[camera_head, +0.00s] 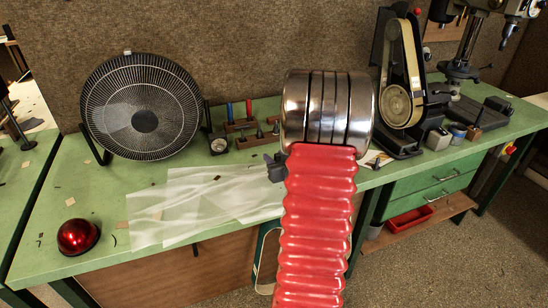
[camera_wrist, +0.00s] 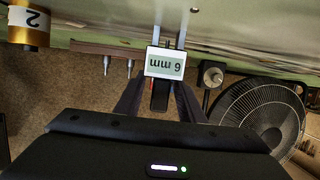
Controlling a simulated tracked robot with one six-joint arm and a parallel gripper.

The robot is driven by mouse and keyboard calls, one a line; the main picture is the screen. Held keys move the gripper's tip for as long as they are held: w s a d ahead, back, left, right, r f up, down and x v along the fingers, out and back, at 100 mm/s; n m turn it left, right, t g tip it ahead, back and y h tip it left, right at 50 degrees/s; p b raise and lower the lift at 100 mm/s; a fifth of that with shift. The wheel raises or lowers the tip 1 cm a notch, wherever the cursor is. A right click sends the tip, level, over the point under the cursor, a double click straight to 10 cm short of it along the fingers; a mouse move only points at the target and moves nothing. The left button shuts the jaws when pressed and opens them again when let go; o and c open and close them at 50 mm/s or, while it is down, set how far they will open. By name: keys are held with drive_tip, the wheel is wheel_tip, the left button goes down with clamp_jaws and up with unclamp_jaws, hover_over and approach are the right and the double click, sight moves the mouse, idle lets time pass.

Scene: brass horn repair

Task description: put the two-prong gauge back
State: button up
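The two-prong gauge (camera_wrist: 165,63) shows in the wrist view as a white block labelled "6 mm", upside down there. Its two metal prongs point toward the top of that picture, and a dark handle part lies below the label. My gripper (camera_wrist: 160,100) has its dark fingers on both sides of this gauge and appears closed on it. In the head view my gripper (camera_head: 276,168) shows small and dark over the bench, half hidden behind my red arm sleeve. The gauge cannot be made out there.
Wooden racks (camera_head: 243,126) with blue and red handled tools and small pegs stand at the bench's back. A fan (camera_head: 143,107) is left of them, a belt sander (camera_head: 402,100) right. Translucent sheets (camera_head: 200,203) and a red dome (camera_head: 78,236) lie in front. A brass cylinder marked "2" (camera_wrist: 28,30) shows in the wrist view.

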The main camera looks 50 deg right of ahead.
drive_tip(key=v, duration=1)
drive_tip(key=shift+s+a, duration=0.2)
idle(0.3)
drive_tip(key=w+a+r+n+g+y, duration=0.1)
drive_tip(key=w+a+r+g, duration=0.2)
drive_tip(key=a, duration=0.7)
drive_tip(key=w+a+r+n+g+y, duration=0.1)
drive_tip(key=w+a+r, duration=0.3)
drive_tip(key=a, duration=0.6)
drive_tip(key=s+a+r+n+g+y, duration=0.1)
drive_tip(key=s+a, duration=0.5)
drive_tip(key=a, duration=0.6)
drive_tip(key=s+a+r+n+g+y, duration=0.1)
drive_tip(key=s+a+r+n+y, duration=0.1)
drive_tip(key=s+a, duration=0.5)
drive_tip(key=a+n+y, duration=0.1)
drive_tip(key=a+y, duration=0.1)
drive_tip(key=a, duration=0.3)
drive_tip(key=shift+a+g, duration=0.2)
drive_tip(key=shift+g, duration=0.2)
drive_tip(key=shift+r, duration=0.1)
drive_tip(key=shift+c, duration=0.6)
